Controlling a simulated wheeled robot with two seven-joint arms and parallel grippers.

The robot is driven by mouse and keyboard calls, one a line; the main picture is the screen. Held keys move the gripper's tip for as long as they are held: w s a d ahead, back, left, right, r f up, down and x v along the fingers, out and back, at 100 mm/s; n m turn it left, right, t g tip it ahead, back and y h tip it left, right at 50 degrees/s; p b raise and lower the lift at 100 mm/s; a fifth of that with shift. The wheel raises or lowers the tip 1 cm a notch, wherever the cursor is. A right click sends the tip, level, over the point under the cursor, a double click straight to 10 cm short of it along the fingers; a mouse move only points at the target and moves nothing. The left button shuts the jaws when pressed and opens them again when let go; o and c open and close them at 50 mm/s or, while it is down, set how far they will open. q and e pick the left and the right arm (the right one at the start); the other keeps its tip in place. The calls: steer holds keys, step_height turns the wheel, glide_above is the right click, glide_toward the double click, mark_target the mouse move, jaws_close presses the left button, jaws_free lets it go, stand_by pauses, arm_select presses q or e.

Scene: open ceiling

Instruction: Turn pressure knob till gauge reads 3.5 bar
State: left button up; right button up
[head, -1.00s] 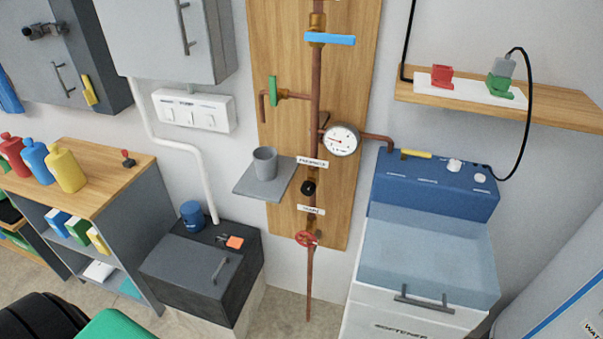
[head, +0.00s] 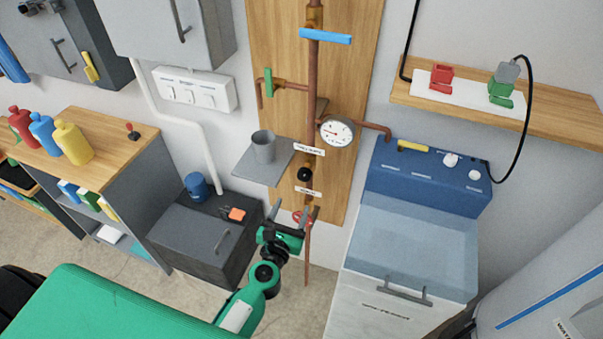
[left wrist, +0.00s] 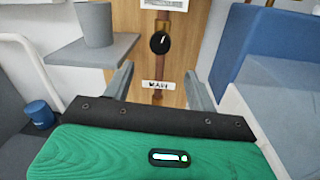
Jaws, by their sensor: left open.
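The black pressure knob (head: 304,174) sits on the copper pipe below the round gauge, under a small label. It also shows in the left wrist view (left wrist: 160,42), ahead of the fingers and between them, with a light mark on its face. The white gauge (head: 335,131) has a red needle; its reading is too small to tell. My right gripper is not in view.
A grey shelf (head: 251,170) with a grey cup (head: 263,147) stands just left of the knob. The blue softener unit (head: 425,182) is to the right. A dark box (head: 200,240) stands low on the left. A blue lever (head: 325,36) is higher on the pipe.

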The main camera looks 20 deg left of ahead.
mark_target(303, 178)
arm_select(q)
steer(key=w, duration=0.4)
steer(key=w+p, duration=0.1)
steer(key=w, duration=0.3)
steer(key=w+p, duration=0.1)
steer(key=w, duration=0.3)
steer(key=shift+w+a, duration=0.25)
steer(key=shift+w, duration=0.1)
steer(key=c, duration=1)
